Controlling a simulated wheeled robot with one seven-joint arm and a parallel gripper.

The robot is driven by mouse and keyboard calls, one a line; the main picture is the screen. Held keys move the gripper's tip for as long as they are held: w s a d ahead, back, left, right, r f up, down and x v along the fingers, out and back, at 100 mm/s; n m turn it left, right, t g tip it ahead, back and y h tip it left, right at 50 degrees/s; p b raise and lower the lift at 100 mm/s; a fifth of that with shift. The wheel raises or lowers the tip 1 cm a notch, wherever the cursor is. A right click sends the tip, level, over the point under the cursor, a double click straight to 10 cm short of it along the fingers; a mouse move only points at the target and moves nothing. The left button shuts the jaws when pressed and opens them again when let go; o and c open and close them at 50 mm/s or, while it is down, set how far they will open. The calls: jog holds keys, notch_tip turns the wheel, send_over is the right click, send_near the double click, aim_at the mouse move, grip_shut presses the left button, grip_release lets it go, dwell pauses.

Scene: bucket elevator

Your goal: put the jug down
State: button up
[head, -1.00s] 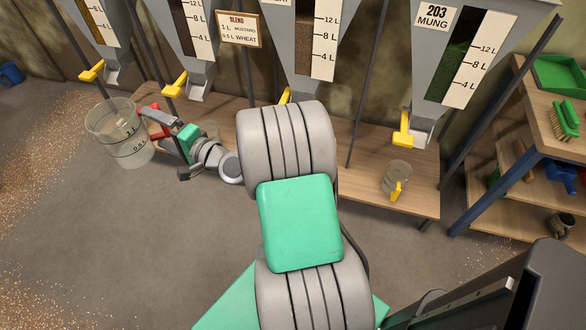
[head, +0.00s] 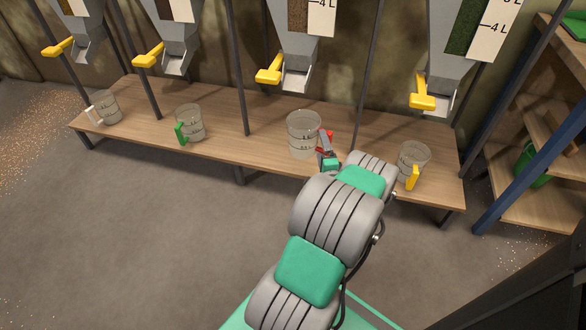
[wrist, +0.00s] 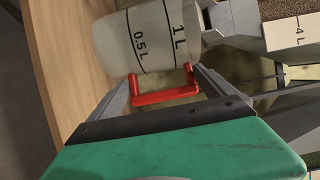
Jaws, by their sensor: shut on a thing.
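The jug (head: 303,133) is clear, with black level marks and a red handle. In the head view it is upright at the bench, below the third hopper's spout; I cannot tell whether its base touches the wood. My gripper (head: 326,148) is at its right side, shut on the red handle. In the wrist view the jug (wrist: 148,38) shows its 0.5 L and 1 L marks, and the red handle (wrist: 165,95) lies between the fingers of my gripper (wrist: 163,88). The jug looks empty.
The wooden bench (head: 225,155) holds other clear jugs: one with a yellow handle (head: 413,160) close on the right, one with a green handle (head: 190,123) and one with a pale handle (head: 106,107) on the left. Hopper spouts (head: 298,75) with yellow levers and dark posts (head: 238,80) stand above.

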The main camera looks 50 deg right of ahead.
aim_at(315, 146)
jog(key=s+d+f+m+g+h+b, duration=0.1)
jog(key=s+d+f+g+h, duration=0.1)
jog(key=s+d, duration=0.15)
jog(key=w+f+b, duration=0.1)
jog(key=w, duration=0.2)
jog(key=w+f+b, duration=0.1)
jog(key=w, duration=0.2)
jog(key=w+d+f+b, duration=0.1)
jog(key=w+f, duration=0.1)
jog(key=w, duration=0.1)
jog(key=shift+w+f, duration=0.1)
jog(key=shift+w, duration=0.05)
jog(key=w+f+b, duration=0.1)
jog(key=f, duration=0.1)
jog(key=w+f+b, duration=0.1)
jog(key=f+b, duration=0.1)
jog(key=f, duration=0.1)
jog(key=w+f+b, duration=0.1)
jog(key=w+f, duration=0.1)
jog(key=f, duration=0.1)
jog(key=shift+w+d+f, duration=0.1)
jog(key=shift+d+f, duration=0.15)
jog(key=shift+d, duration=0.1)
jog(key=shift+r, duration=0.2)
jog(key=o, duration=1.7)
jog(key=shift+f, duration=0.2)
jog(key=shift+o, duration=0.2)
